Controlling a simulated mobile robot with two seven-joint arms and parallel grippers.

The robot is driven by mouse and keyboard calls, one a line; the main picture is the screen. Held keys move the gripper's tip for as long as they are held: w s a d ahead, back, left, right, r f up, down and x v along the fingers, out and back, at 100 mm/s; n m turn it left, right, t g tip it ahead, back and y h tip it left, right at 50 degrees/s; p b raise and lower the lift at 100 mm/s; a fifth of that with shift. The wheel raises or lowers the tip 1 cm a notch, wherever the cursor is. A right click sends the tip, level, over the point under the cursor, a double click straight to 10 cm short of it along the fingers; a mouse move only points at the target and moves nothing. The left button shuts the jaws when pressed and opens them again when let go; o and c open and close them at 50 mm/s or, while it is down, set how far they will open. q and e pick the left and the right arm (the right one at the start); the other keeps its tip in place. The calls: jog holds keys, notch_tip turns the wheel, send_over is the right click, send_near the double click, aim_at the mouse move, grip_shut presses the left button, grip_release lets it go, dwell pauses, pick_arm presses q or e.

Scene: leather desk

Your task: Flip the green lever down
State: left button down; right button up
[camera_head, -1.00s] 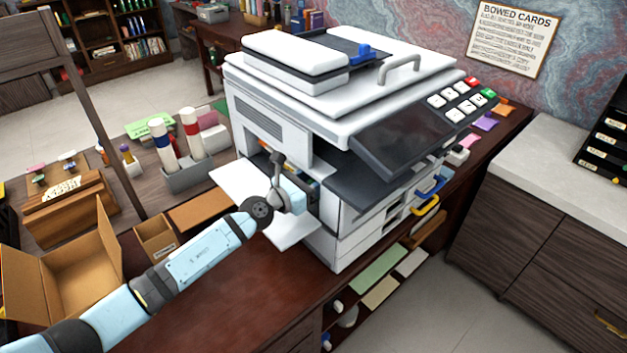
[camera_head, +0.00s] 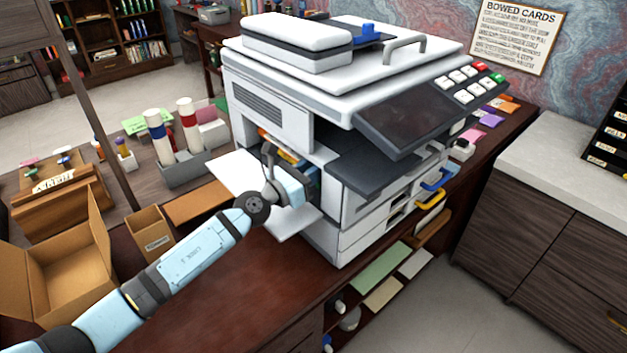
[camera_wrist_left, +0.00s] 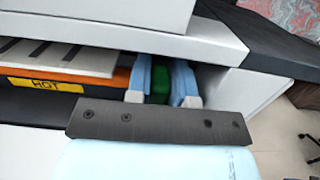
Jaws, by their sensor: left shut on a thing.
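The green lever (camera_wrist_left: 159,82) shows in the left wrist view inside the side opening of the white copier (camera_head: 270,120). It sits between the two blue fingers of my left gripper (camera_wrist_left: 161,88), which is shut on it. In the head view my left gripper (camera_head: 308,186) reaches into the copier's open side, above the folded-down white side panel (camera_head: 238,172). The lever is hidden there, so its angle is hard to tell. My right gripper is not in view.
An orange bar with a yellow "HOT" label (camera_wrist_left: 45,84) lies left of the fingers, under the copier's overhanging edge (camera_wrist_left: 100,36). An open cardboard box (camera_head: 70,255) and a small carton (camera_head: 150,232) stand on the desk at left.

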pick_arm(q)
jog(key=c, duration=1)
grip_release()
jog(key=b+v, duration=0.1)
jog(key=v, duration=1.2)
jog(key=shift+s+a+f+b, duration=0.2)
jog(key=shift+s+a+b, duration=0.05)
jog(key=shift+b, duration=0.1)
jog(key=shift+s, duration=0.1)
